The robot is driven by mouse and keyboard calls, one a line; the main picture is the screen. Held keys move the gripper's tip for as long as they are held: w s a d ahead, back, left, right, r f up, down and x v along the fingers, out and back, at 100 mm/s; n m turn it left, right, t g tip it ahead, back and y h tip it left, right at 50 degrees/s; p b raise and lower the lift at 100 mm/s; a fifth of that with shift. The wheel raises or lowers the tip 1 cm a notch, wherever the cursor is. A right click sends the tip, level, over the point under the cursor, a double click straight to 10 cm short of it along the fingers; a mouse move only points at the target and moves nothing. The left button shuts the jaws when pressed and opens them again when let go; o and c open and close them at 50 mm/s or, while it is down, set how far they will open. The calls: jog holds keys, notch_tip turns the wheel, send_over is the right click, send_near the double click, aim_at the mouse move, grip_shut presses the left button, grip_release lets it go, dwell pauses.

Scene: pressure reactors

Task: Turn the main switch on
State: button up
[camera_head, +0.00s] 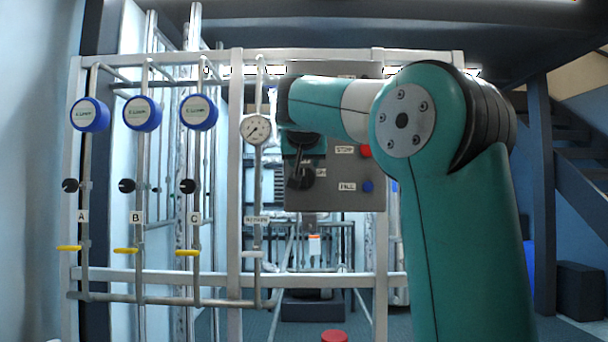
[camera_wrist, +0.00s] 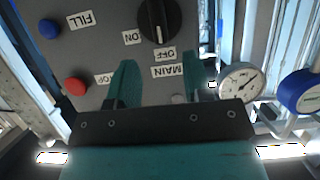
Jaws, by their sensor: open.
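The main switch is a round black knob (camera_wrist: 160,14) on a grey control panel (camera_head: 336,199). The wrist view shows the panel upside down, with the knob at its top edge and partly cut off. The knob's white mark points down in that picture, toward the OFF label (camera_wrist: 165,54); the ON label (camera_wrist: 132,38) is beside it. In the head view the knob (camera_head: 303,179) shows low on the panel's left side, below my gripper. My gripper (camera_wrist: 160,60) is open and empty, its two teal fingers apart with the MAIN label (camera_wrist: 168,71) showing between them.
A red STOP button (camera_wrist: 75,87) and a blue FILL button (camera_wrist: 49,29) share the panel. A pressure gauge (camera_head: 255,129) and pipes stand left of it. Blue-capped regulators (camera_head: 198,112) with black knobs and yellow handles hang further left.

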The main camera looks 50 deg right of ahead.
aim_at(304, 171)
jog(key=x, duration=0.6)
jog(key=shift+w+d, duration=0.1)
jog(key=shift+d, duration=0.05)
jog(key=shift+c, duration=0.4)
grip_shut()
